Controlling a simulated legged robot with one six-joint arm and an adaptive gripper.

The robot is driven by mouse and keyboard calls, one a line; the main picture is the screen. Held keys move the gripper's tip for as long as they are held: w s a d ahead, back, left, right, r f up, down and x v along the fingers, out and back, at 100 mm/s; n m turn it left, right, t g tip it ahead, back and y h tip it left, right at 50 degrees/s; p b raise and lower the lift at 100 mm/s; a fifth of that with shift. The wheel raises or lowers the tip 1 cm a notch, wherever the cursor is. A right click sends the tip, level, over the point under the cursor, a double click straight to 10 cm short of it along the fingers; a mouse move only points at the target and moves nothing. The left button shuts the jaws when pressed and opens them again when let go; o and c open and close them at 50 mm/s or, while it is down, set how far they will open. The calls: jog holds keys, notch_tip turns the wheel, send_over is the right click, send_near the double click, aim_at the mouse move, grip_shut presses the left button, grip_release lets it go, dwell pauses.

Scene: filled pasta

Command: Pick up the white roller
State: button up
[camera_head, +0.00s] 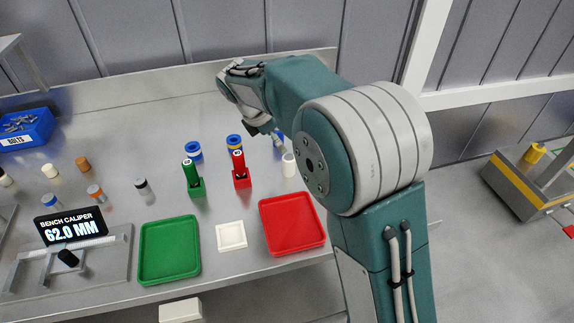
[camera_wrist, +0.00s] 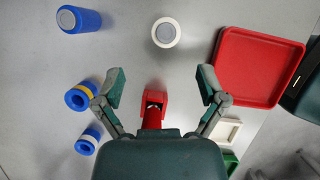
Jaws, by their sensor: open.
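The white roller (camera_head: 289,164) stands on the bench right of the red holder, close to my arm in the head view. In the wrist view the white roller (camera_wrist: 166,33) shows end-on, with a grey centre, near the top middle. My gripper (camera_wrist: 162,86) is open and empty. Its fingers spread on either side of the picture's middle, and the roller lies beyond the fingertips, apart from them. In the head view my gripper (camera_head: 262,124) hangs above the back of the bench, partly hidden by its own wrist.
The red holder (camera_wrist: 154,108) stands between my fingers in the wrist view. Blue rollers (camera_wrist: 80,97) lie to the left. A red tray (camera_head: 292,224), a white square dish (camera_head: 231,236) and a green tray (camera_head: 169,249) line the front. A green holder (camera_head: 193,178) stands left.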

aim_at(285, 158)
jog(key=shift+w+d+f, duration=0.1)
jog(key=shift+d+f, duration=0.35)
jog(key=shift+f, duration=0.2)
jog(key=shift+w+d+f, duration=0.1)
jog(key=shift+d+f, duration=0.35)
jog(key=shift+f, duration=0.15)
jog(key=f, duration=0.5)
jog(key=shift+d, duration=0.3)
jog(key=shift+w+d+f, duration=0.1)
jog(key=shift+d+f, duration=0.1)
jog(key=shift+f, duration=0.05)
jog(key=shift+d, duration=0.3)
jog(key=shift+a+f, duration=0.1)
jog(key=shift+a, duration=0.1)
grip_shut()
